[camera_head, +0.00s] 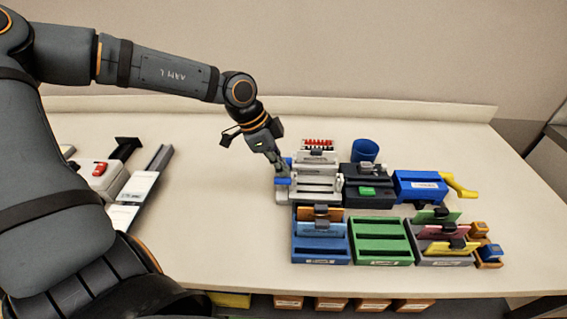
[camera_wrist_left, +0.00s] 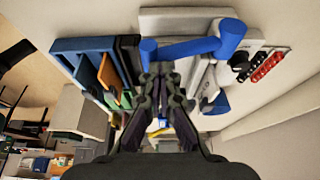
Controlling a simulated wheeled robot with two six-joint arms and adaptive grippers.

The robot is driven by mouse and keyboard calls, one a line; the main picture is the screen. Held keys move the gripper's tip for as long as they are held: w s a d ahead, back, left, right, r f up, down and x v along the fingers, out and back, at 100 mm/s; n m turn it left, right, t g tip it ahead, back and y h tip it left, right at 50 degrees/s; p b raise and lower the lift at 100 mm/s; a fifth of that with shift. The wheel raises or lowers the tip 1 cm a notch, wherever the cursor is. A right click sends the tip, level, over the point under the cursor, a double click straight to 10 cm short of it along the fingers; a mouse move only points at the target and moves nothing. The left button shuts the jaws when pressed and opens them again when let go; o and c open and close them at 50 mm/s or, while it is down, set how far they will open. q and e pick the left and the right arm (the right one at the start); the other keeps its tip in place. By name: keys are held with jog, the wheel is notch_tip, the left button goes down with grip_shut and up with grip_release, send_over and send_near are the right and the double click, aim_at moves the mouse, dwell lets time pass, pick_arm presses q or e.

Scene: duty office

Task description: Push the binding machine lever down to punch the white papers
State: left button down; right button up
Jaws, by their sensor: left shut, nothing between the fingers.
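The pale grey binding machine (camera_head: 315,188) stands at the middle of the table, with its blue lever (camera_head: 283,181) at its left side. In the left wrist view the blue lever (camera_wrist_left: 190,47) shows as a thick bar just ahead of the fingers. My left gripper (camera_head: 281,173) is shut and empty, pointing down with its tips at the lever. It also shows shut in the left wrist view (camera_wrist_left: 160,75). I cannot tell whether the tips touch the lever. I cannot clearly make out the white papers. My right gripper is not in view.
A black machine (camera_head: 352,193) and a blue machine with a yellow handle (camera_head: 418,188) stand to the right. A blue tray (camera_head: 320,256), a green tray (camera_head: 381,247) and a grey tray (camera_head: 440,261) stand in front. A blue cup (camera_head: 365,150) is behind.

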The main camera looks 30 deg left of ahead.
pick_arm(q)
notch_tip(320, 180, up, 8)
jog(key=p, duration=0.3)
jog(key=shift+f, duration=0.15)
dwell(0.5)
